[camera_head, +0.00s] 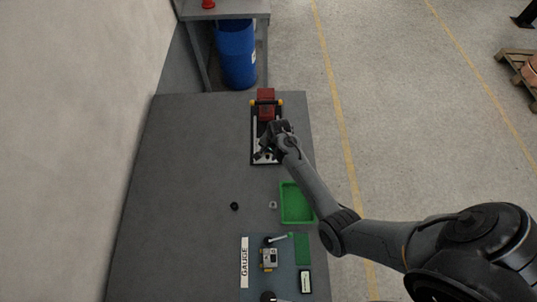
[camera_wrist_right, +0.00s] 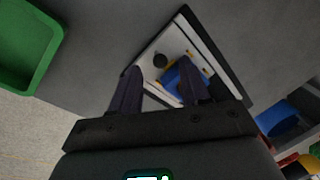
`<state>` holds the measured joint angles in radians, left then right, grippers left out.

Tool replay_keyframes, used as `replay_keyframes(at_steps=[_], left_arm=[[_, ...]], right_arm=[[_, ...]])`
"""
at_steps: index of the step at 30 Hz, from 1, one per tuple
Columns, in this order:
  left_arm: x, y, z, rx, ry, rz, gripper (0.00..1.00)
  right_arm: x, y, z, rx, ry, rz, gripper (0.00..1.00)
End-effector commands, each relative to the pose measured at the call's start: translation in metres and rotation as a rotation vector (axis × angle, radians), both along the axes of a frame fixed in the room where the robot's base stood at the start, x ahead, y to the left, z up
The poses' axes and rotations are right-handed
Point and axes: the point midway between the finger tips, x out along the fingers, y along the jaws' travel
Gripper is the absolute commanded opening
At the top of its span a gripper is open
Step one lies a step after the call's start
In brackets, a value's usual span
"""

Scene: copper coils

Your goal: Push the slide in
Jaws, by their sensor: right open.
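A fixture with a black base (camera_head: 253,160) lies at the far right of the grey table. It has a red block (camera_head: 266,104) with yellow ends at its far end. A pale plate, which looks like the slide (camera_wrist_right: 149,56), lies within the black frame and carries a black knob (camera_wrist_right: 161,60) and a blue part (camera_wrist_right: 184,78). My right gripper (camera_head: 265,154) is over the near part of the fixture and hides much of the plate. In the right wrist view its fingers (camera_wrist_right: 161,70) are apart, with the knob between the tips. Contact cannot be told. My left gripper is not in view.
A green tray (camera_head: 283,203) stands nearer on the right edge, with a small nut (camera_head: 272,205) and a black ring (camera_head: 235,206) left of it. A gauge mat (camera_head: 252,285) with small tools lies at the front. The table's left side is clear.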

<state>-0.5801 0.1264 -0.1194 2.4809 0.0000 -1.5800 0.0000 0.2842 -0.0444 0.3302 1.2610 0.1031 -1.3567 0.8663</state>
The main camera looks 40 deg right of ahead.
Motion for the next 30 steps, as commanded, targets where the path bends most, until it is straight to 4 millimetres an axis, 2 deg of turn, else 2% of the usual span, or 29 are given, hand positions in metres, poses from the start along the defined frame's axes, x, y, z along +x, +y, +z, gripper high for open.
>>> replay_keyframes(at_steps=[6,18,27,30], left_arm=[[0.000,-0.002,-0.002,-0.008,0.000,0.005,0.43],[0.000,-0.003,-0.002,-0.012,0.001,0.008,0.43],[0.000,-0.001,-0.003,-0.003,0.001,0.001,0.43],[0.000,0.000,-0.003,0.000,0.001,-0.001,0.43]], right_arm=[[0.004,0.000,-0.019,-0.001,0.001,0.000,0.46],[0.004,0.001,-0.023,-0.001,0.000,0.000,0.45],[0.004,0.001,-0.023,-0.001,0.000,0.000,0.00],[0.004,0.001,-0.023,-0.001,0.000,0.000,0.00]])
